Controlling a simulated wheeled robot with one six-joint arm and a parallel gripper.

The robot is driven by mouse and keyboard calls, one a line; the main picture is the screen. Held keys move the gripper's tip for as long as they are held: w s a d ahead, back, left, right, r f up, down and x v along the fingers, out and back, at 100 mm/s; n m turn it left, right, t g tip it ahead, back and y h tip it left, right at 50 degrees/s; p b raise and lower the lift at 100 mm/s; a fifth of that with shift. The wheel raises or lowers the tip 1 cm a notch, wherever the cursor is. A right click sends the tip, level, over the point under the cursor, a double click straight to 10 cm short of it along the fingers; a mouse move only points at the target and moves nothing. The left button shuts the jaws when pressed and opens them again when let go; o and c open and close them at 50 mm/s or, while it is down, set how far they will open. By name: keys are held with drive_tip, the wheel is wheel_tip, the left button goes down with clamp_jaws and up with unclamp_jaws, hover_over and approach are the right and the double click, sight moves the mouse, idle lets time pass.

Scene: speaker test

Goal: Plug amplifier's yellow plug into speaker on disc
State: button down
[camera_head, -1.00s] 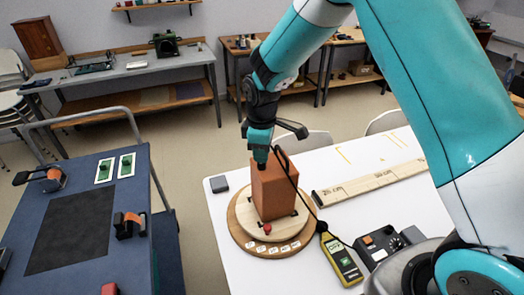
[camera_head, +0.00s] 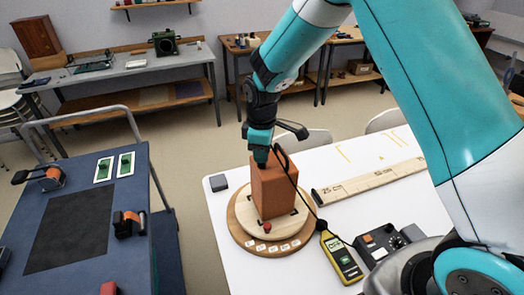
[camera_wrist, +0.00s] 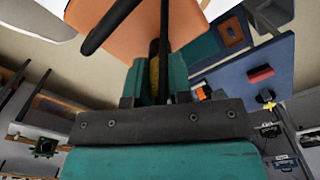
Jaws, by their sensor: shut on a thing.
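The speaker is an orange-brown box (camera_head: 272,192) standing upright on the round wooden disc (camera_head: 240,234) on the white table. My gripper (camera_head: 261,160) is at the speaker's upper back left edge, pointing down. In the wrist view my gripper (camera_wrist: 155,82) is shut on the yellow plug (camera_wrist: 154,70), with the speaker (camera_wrist: 140,30) close beyond the fingertips. Whether the plug sits in a socket is hidden. A black cable (camera_head: 305,196) runs past the speaker towards the front right. The amplifier, a dark box with an orange panel and knobs (camera_head: 378,243), stands at the right.
A yellow meter (camera_head: 341,257) lies between disc and amplifier. A marked wooden rule (camera_head: 370,180) lies behind them. A small dark block (camera_head: 218,183) sits at the table's left corner. A blue cart (camera_head: 130,185) with clamps stands left, across a gap.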

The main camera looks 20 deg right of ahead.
drive_tip(key=shift+f, duration=0.15)
drive_tip(key=c, duration=1)
unclamp_jaws()
drive_tip(key=shift+o, duration=0.2)
wheel_tip(320, 180, up, 18)
drive_tip(key=f+b, duration=0.1)
drive_tip(key=b, duration=0.2)
drive_tip(key=s+a+m+y, duration=0.2)
drive_tip(key=s, duration=1.2)
drive_tip(key=s+a+m+y, duration=0.2)
drive_tip(key=s+m, duration=0.1)
drive_tip(key=s, duration=1.1)
drive_tip(key=shift+a+f, duration=0.3)
